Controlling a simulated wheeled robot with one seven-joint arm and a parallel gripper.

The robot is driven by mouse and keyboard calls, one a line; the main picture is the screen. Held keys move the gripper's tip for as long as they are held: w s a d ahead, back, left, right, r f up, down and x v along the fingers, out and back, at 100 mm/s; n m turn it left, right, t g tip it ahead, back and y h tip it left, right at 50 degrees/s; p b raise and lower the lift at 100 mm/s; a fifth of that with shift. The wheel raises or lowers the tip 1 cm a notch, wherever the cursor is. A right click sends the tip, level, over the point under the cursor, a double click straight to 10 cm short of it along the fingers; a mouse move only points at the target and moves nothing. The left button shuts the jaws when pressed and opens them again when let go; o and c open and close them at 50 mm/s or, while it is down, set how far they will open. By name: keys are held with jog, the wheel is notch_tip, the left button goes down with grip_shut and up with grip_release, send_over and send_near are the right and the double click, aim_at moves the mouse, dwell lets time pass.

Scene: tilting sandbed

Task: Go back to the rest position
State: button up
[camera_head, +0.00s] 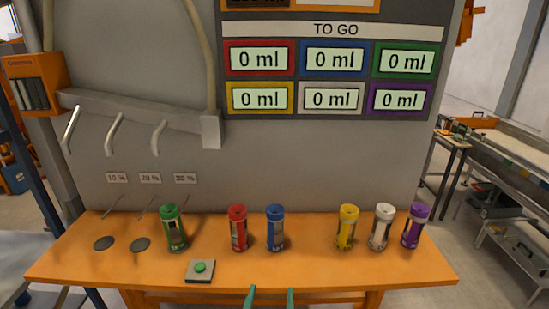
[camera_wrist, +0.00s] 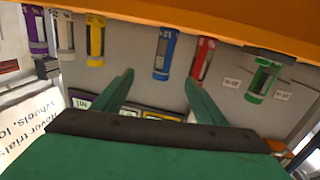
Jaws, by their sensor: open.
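My gripper (camera_head: 271,298) shows at the bottom edge of the head view, its two green fingers apart and empty, in front of the orange table's (camera_head: 330,266) front edge. The wrist view also shows the open green fingers (camera_wrist: 157,92) with nothing between them. That view is upside down, with the table's orange edge across the top. No canister is touched by the fingers.
On the table stand green (camera_head: 173,228), red (camera_head: 238,229), blue (camera_head: 275,228), yellow (camera_head: 347,228), white (camera_head: 381,228) and purple (camera_head: 415,226) canisters. A green button (camera_head: 200,268) sits front left. The wall panel (camera_head: 330,73) reads 0 ml in every box.

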jog(key=s+f+n+g+y, duration=0.1)
jog(key=s+f+n+y, duration=0.1)
jog(key=s+f, duration=1.15)
jog(key=s+m+g, duration=0.1)
jog(key=s, duration=2.1)
jog(key=shift+d, duration=0.45)
